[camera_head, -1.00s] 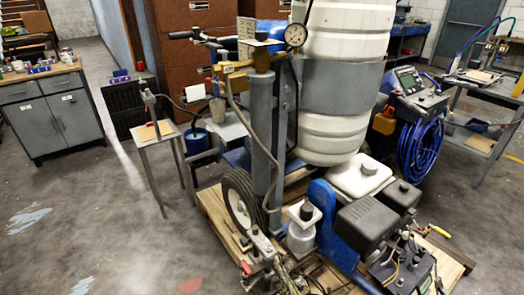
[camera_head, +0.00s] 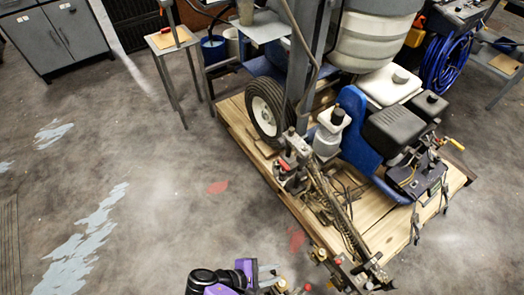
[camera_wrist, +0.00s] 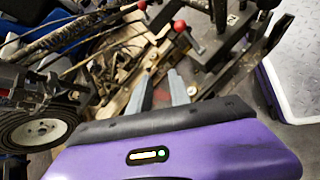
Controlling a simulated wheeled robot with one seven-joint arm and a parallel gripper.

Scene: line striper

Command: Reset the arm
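My gripper (camera_head: 273,276) shows at the bottom of the head view, with a black and purple arm end behind it. It is low in the picture, to the left of the striper's front end. In the wrist view its two grey fingers (camera_wrist: 160,78) stand apart with nothing held between them. The line striper (camera_head: 380,140), with its black engine and blue frame, sits on a wooden pallet (camera_head: 235,120). In the wrist view, hoses, red-knobbed levers (camera_wrist: 179,26) and a wheel (camera_wrist: 40,132) lie beyond the fingers; I cannot tell their distance.
A small stand (camera_head: 172,38) and a grey cabinet (camera_head: 45,42) are at the upper left. A coiled blue hose (camera_head: 450,60) hangs at the upper right. The concrete floor at left is open, with pale and red paint patches (camera_head: 218,187).

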